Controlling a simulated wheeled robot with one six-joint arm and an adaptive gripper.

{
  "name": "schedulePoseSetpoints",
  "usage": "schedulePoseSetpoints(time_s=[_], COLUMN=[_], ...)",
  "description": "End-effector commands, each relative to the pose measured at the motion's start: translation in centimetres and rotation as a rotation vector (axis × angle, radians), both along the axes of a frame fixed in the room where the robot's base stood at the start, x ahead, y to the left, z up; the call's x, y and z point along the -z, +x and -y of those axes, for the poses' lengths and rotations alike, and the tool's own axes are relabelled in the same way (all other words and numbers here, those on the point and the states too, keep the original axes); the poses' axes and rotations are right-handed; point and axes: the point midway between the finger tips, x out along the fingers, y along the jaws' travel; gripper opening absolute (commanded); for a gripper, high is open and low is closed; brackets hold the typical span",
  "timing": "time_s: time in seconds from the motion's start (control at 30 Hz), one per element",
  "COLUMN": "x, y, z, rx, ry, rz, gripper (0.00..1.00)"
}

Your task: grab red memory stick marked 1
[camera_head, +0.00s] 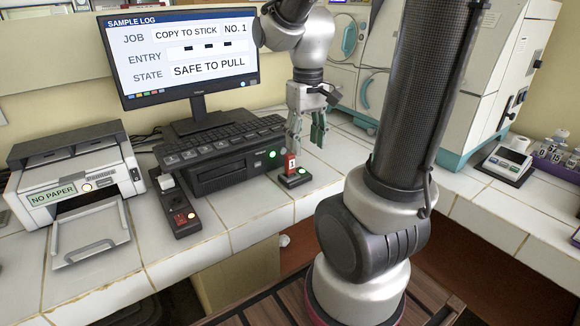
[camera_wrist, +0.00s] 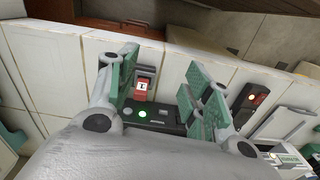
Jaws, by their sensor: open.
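The red memory stick marked 1 (camera_head: 291,163) stands upright in a small black dock on the white tiled bench, in front of the black computer unit. It also shows in the wrist view (camera_wrist: 143,87), with its white label, between my open fingers and nearer the left one. My gripper (camera_head: 306,136) is open and empty, just above and behind the stick in the head view; it also shows in the wrist view (camera_wrist: 168,84) with green finger pads. The monitor (camera_head: 180,60) reads "COPY TO STICK NO. 1" and "SAFE TO PULL". A green light (camera_head: 272,154) glows on the computer unit.
A black strip (camera_head: 187,220) with a red switch lies left of the computer. A printer (camera_head: 72,172) labelled "NO PAPER" stands at the left. The keyboard (camera_head: 215,138) sits on the computer unit. White incubators (camera_head: 450,70) stand behind right. Bench tiles right of the stick are clear.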

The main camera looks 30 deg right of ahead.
Motion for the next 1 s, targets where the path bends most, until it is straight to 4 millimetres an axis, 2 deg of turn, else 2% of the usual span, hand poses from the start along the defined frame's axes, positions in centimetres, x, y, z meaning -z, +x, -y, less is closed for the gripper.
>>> schedulePoseSetpoints(time_s=[0.1, 0.2, 0.27, 0.37, 0.67, 0.9, 1.0], x=[2.7, 4.2, 4.7, 4.1, 7.5, 11.1, 11.6], y=[3.4, 5.9, 7.3, 9.7, 9.7, 9.6, 9.7], z=[0.8, 1.4, 1.6, 1.8, 1.8, 1.9, 1.9], rx=[-0.008, -0.024, -0.036, -0.068, -0.09, -0.09, -0.089], ry=[0.005, 0.008, 0.008, 0.001, -0.001, -0.001, -0.001], rz=[-0.06, -0.075, -0.068, -0.011, -0.003, -0.003, -0.001], gripper=[0.5, 0.5, 0.5, 0.5, 0.5, 0.5, 0.5])
